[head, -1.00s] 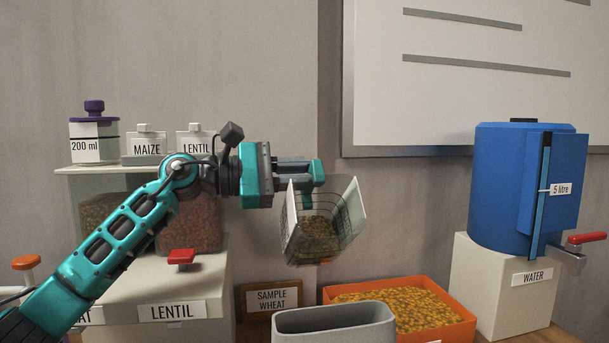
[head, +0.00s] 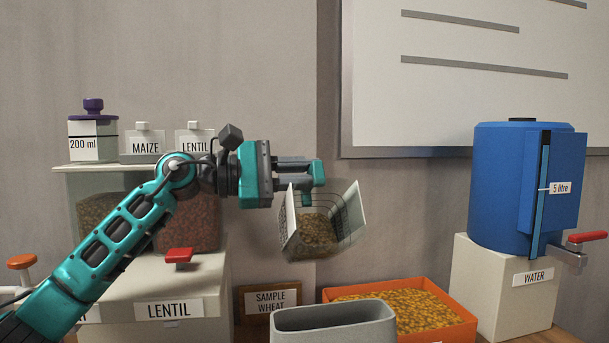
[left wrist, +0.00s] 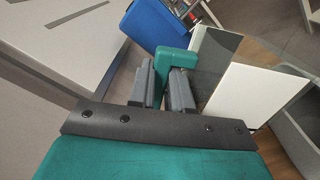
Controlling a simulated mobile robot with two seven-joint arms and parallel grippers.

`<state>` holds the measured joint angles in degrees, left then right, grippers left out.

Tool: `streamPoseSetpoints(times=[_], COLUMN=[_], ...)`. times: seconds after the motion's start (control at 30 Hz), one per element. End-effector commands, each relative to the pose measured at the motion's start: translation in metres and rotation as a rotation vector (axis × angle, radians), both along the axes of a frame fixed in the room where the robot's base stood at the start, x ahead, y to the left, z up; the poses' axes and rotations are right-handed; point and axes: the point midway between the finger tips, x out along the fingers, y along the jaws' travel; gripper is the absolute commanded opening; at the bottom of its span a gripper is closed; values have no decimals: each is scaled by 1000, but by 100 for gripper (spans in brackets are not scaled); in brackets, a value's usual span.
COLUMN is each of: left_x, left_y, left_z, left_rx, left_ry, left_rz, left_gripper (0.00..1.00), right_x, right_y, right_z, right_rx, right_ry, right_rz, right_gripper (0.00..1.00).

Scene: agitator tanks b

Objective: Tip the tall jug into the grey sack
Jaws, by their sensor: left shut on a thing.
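The tall jug (head: 318,232) has white end panels, clear marked sides and a teal handle, and brown grain lies inside it. My left gripper (head: 300,173) is shut on the handle and holds the jug in the air, tilted. The left wrist view also shows the handle (left wrist: 174,62) between the fingers and a white panel of the jug (left wrist: 255,95). The grey sack (head: 335,318) stands open-topped below the jug, a clear gap beneath it. Its inside is mostly hidden. My right gripper is in neither view.
An orange tray (head: 440,301) of yellow grain stands behind and right of the sack. A blue water tank (head: 497,190) with a red-handled tap is at the right. Lentil and other grain dispensers (head: 170,280) stand behind my left arm. A sample wheat sign (head: 270,300) stands near the wall.

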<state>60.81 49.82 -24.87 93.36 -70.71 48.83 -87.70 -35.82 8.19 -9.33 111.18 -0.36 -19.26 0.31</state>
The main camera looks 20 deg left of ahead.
Motion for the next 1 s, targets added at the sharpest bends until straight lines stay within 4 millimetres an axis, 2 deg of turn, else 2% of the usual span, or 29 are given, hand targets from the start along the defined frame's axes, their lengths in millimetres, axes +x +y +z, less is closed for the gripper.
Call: streamPoseSetpoints(times=[0.23,0.7,1.0], left_x=[-4,-6,-10], left_y=[-2,-4,-7], left_z=[-2,-2,-7], left_rx=[34,47,78], left_ry=[-54,-72,-115], left_rz=[1,1,0], left_gripper=[0,0,0], right_x=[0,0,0], right_y=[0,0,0], right_z=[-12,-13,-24], right_rx=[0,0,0], right_ry=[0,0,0], right_rz=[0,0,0], right_gripper=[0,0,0])
